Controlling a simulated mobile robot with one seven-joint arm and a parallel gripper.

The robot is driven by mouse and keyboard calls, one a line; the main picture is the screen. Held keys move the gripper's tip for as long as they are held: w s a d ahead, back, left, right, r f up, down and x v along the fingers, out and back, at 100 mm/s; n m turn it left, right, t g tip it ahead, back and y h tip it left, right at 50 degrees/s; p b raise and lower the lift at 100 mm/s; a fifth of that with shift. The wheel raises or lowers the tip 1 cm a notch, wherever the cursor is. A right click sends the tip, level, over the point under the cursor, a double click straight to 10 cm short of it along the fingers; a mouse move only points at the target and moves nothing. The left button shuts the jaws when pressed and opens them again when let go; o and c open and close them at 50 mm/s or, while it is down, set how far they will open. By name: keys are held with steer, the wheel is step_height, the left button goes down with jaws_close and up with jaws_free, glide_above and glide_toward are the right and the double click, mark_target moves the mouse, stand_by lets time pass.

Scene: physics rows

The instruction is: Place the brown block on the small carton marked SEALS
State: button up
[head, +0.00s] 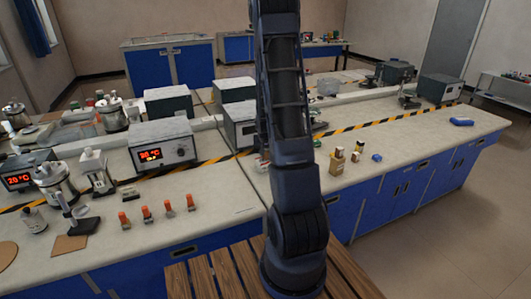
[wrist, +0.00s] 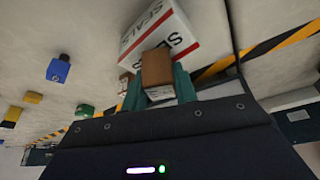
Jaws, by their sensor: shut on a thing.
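The brown block (wrist: 157,68) is between the teal fingertips of my gripper (wrist: 158,86) in the wrist view, and the gripper is shut on it. The white carton with red bands marked SEALS (wrist: 133,38) is just beyond the block and partly hidden by it. I cannot tell whether the block touches the carton. In the head view my arm stands in the middle and I cannot make out the gripper, the held block or the carton.
A blue block (wrist: 58,69), a yellow block (wrist: 33,97) and a green block (wrist: 84,111) lie left of the carton in the wrist view. Black-and-yellow tape (wrist: 280,40) runs to its right. In the head view small tan items (head: 337,162) stand right of my arm.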

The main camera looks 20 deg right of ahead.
steer(key=shift+f, duration=0.15)
steer(key=o, duration=1)
steer(key=shift+c, duration=0.2)
steer(key=s+a+r, duration=0.2)
steer(key=s+r, duration=0.1)
steer(key=r, duration=0.4)
steer(key=s+a+r+n, duration=0.1)
steer(key=s+a+r, duration=0.25)
steer(key=r, duration=0.35)
steer(key=s+a+r, duration=0.1)
steer(key=s+r, duration=0.2)
steer(key=r, duration=0.3)
steer(key=s+a+r+n, duration=0.1)
steer(key=s+a+r, duration=0.2)
steer(key=s, duration=0.4)
steer(key=s+a+r+n+y, duration=0.1)
steer(key=s+a+r, duration=0.2)
steer(key=s+r, duration=0.2)
steer(key=s+a+r+n, duration=0.1)
steer(key=s+a+r, duration=0.3)
steer(key=s, duration=0.7)
steer(key=shift+r+y, duration=0.25)
steer(key=shift+y, duration=0.15)
